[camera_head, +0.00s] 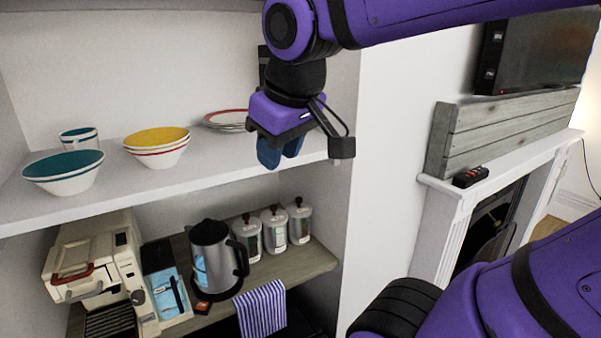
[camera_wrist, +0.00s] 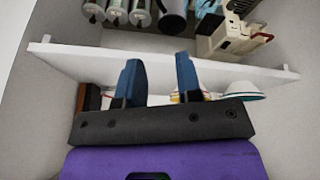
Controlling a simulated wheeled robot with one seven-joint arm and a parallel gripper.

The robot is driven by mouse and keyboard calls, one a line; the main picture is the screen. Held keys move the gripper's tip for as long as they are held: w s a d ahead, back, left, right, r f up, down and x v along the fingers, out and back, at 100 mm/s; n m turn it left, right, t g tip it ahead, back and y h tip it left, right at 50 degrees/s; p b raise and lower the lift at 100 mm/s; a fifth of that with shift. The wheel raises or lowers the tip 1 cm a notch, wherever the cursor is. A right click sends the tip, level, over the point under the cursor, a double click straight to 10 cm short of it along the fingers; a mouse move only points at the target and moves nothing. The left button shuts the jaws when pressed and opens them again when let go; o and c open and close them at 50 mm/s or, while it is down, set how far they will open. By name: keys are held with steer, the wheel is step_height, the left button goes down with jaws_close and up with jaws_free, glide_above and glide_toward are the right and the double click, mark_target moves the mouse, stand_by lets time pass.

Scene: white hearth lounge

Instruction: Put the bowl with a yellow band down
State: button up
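A bowl with a yellow inside (camera_head: 160,136) sits on the white upper shelf, left of my gripper, seemingly stacked with a red-banded bowl (camera_head: 158,156). I cannot make out a separate yellow band on its outside. My gripper (camera_head: 280,155) hangs fingers-down by the right part of this shelf, apart from the bowls. In the wrist view my gripper (camera_wrist: 159,75) has its two blue fingers spread with nothing between them. Small red and yellow edges beside the right finger are mostly hidden there.
The upper shelf (camera_head: 205,178) also holds a teal bowl (camera_head: 65,182), a cup (camera_head: 79,137) and red-rimmed plates (camera_head: 228,119). Below stand a coffee machine (camera_head: 125,262), kettle (camera_head: 212,262) and canisters (camera_head: 274,231). A wall (camera_head: 385,150) and mantel (camera_head: 428,184) are right.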

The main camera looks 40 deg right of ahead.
steer(key=shift+m+t+y, duration=0.4)
steer(key=shift+m, duration=0.4)
steer(key=s+f, duration=0.3)
steer(key=s, duration=0.1)
steer(key=shift+d, duration=0.35)
